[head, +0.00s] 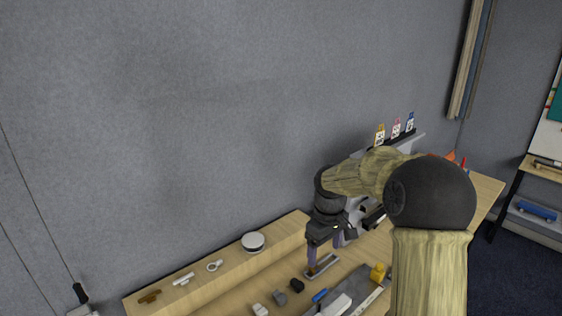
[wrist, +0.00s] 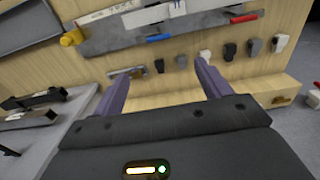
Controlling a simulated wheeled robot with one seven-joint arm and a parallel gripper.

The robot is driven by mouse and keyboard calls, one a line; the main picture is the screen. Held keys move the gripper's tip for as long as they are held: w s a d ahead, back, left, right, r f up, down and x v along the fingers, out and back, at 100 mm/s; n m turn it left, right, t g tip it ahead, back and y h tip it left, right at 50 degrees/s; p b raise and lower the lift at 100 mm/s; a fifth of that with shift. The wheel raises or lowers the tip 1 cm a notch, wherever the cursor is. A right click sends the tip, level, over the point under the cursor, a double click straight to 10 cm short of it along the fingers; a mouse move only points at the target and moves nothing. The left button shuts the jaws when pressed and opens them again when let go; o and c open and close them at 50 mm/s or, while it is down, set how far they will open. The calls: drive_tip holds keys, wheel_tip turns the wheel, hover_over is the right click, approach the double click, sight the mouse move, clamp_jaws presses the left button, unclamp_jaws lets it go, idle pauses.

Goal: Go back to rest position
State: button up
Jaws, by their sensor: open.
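My gripper (head: 323,258) hangs over the wooden table (head: 290,262) in the head view, its two purple-grey fingers pointing down. In the wrist view my gripper (wrist: 160,72) has its fingers spread apart, with nothing held between them. A small metal holder (head: 322,267) lies on the table just below the fingers in the head view. It also shows beyond the left finger in the wrist view (wrist: 126,73). I cannot tell how large the gap to it is. My arm hides part of the table's right side.
Several small dark and pale blocks, a yellow piece (head: 378,272) and a grey board (wrist: 190,35) lie nearby.

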drive_tip(key=s+f+m+t, duration=0.2)
drive_tip(key=s+m, duration=0.5)
drive_tip(key=s, duration=1.3)
drive_tip(key=shift+s+a+f+t, duration=0.3)
drive_tip(key=shift+s+a+f, duration=0.05)
drive_tip(key=shift+f, duration=0.15)
